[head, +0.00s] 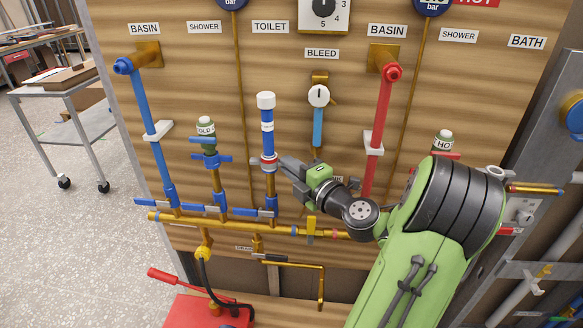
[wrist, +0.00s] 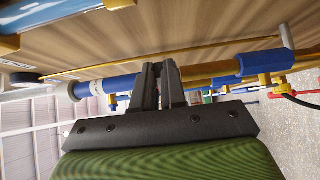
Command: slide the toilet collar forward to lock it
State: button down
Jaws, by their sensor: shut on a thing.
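The toilet pipe (head: 267,132) stands upright below the TOILET label, blue with a white cap on top and a white band. A pale collar ring with a red edge (head: 268,161) sits at the lower end of its blue sleeve, above a brass length. My gripper (head: 284,164) reaches in from the right, its dark fingers at the collar's height. In the wrist view, the fingers (wrist: 160,72) are shut around the pipe where the blue sleeve (wrist: 112,84) meets the brass. The fingers hide most of the collar there, so its exact seating cannot be told.
A blue bleed pipe (head: 318,128) with a white dial stands close right of the toilet pipe, and a red basin pipe (head: 383,120) beyond. A cold valve (head: 207,135) stands to the left. A brass manifold (head: 185,219) runs below. A red pump box (head: 195,310) is lower left.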

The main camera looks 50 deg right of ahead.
jog(key=shift+f+b, duration=0.1)
jog(key=shift+b, duration=1.35)
notch_tip(320, 180, up, 2)
jog(key=b, duration=0.3)
jog(key=c, duration=1.2)
grip_release()
